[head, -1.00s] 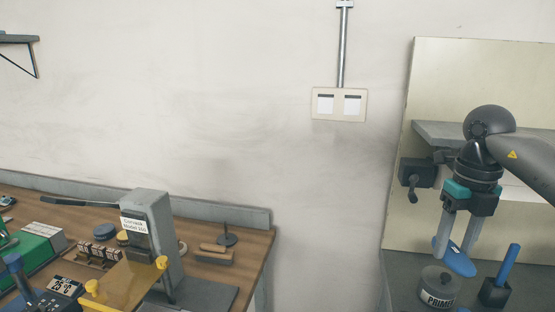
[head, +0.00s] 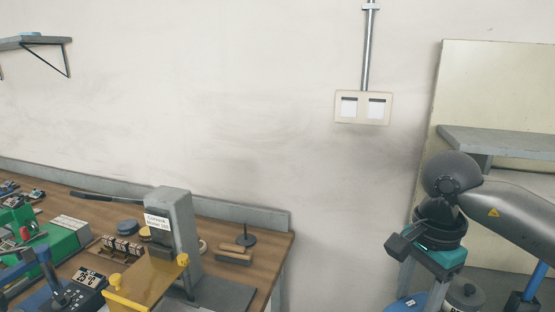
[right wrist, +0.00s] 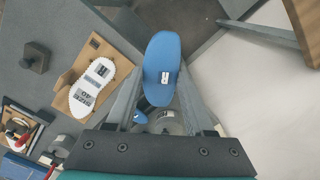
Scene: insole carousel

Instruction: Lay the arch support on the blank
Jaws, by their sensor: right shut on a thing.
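The arch support (right wrist: 162,65) is a blue, elongated rounded piece with a small white label. It sits between the fingers of my right gripper (right wrist: 162,85), which is shut on it. In the head view my right gripper (head: 428,304) reaches the bottom edge, and part of the blue arch support (head: 405,304) shows there. A white sole-shaped piece, which looks like the blank (right wrist: 92,88), lies on a wooden board in the right wrist view, left of the arch support and apart from it. My left gripper is not in view.
A primer can (head: 466,295) and a blue-handled tool (head: 536,282) stand near my right arm. The wooden bench (head: 270,245) at left carries a grey lever press (head: 175,235) and other tools. Bare wall separates bench and right-hand station.

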